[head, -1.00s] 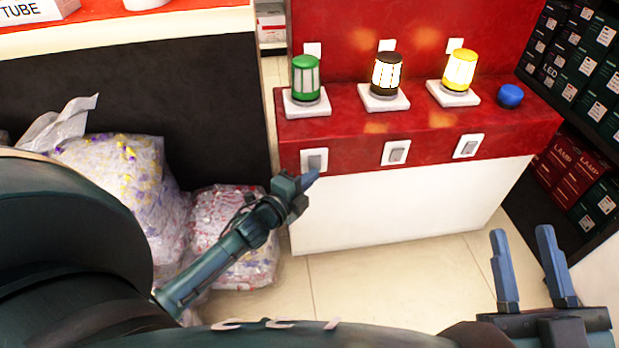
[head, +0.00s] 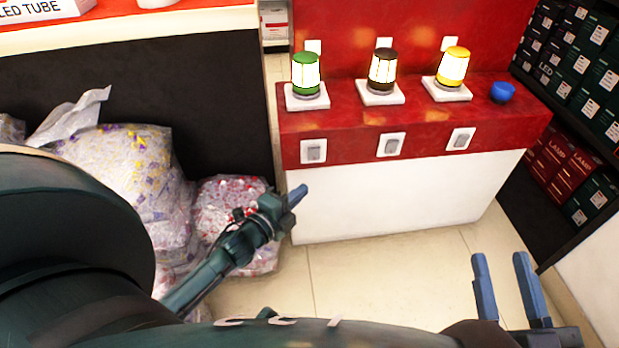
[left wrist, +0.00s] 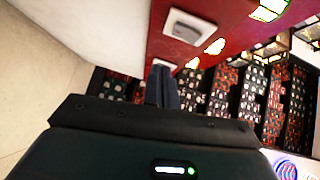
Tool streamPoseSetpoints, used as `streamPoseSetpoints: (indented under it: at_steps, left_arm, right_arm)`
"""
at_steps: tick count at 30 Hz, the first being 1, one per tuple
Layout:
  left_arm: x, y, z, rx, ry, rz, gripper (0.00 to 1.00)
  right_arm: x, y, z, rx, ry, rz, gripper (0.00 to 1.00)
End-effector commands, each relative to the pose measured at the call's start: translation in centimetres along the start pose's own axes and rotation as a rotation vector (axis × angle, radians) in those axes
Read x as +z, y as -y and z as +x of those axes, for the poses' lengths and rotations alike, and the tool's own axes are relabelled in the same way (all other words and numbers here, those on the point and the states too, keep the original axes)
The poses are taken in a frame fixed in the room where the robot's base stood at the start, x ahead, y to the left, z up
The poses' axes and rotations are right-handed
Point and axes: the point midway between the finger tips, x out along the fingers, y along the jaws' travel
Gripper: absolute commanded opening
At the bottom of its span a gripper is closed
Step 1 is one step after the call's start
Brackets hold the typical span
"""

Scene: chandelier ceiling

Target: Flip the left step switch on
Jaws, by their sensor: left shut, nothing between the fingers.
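The left step switch (head: 313,151) is a grey rocker on a white plate on the red front of the counter, below the green lamp (head: 306,74). The green lamp is lit. The middle switch (head: 391,145) and right switch (head: 459,139) sit below the lit brown lamp (head: 383,70) and lit yellow lamp (head: 453,67). My left gripper (head: 298,195) is shut and empty, a little below and left of the left switch, apart from it. A switch plate (left wrist: 187,28) shows beyond its fingers in the left wrist view. My right gripper (head: 499,282) is open and empty at lower right.
Clear bags of packing material (head: 236,215) lie on the floor at left. A blue round button or knob (head: 502,92) is on the counter's right end. Shelves of boxes (head: 572,160) stand at right. The floor before the counter is clear.

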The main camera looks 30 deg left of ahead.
Motion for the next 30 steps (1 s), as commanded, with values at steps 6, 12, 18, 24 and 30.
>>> streamPoseSetpoints:
  at_steps: [6, 12, 18, 24, 30]
  left_arm:
    - [0.0, -0.6, -3.9, 0.001, 0.001, -0.002, 0.00]
    - [0.0, -0.8, -5.1, -0.001, -0.001, -0.001, 0.00]
    - [0.0, -0.9, -5.2, -0.001, -0.001, 0.000, 0.00]
    - [0.0, -0.9, -5.2, -0.001, -0.001, 0.000, 0.00]
    - [0.0, -0.9, -5.2, -0.001, -0.001, 0.000, 0.00]
  right_arm:
    - [-0.2, -0.2, 0.0, 0.009, 0.016, -0.019, 0.36]
    - [-0.2, -0.3, -0.1, 0.011, 0.018, -0.031, 0.36]
    - [-0.2, -0.3, -0.1, 0.011, 0.017, -0.033, 0.36]
    - [-0.2, -0.3, -0.1, 0.012, 0.016, -0.032, 0.36]
    - [-0.2, -0.3, 0.0, 0.011, 0.017, -0.032, 0.36]
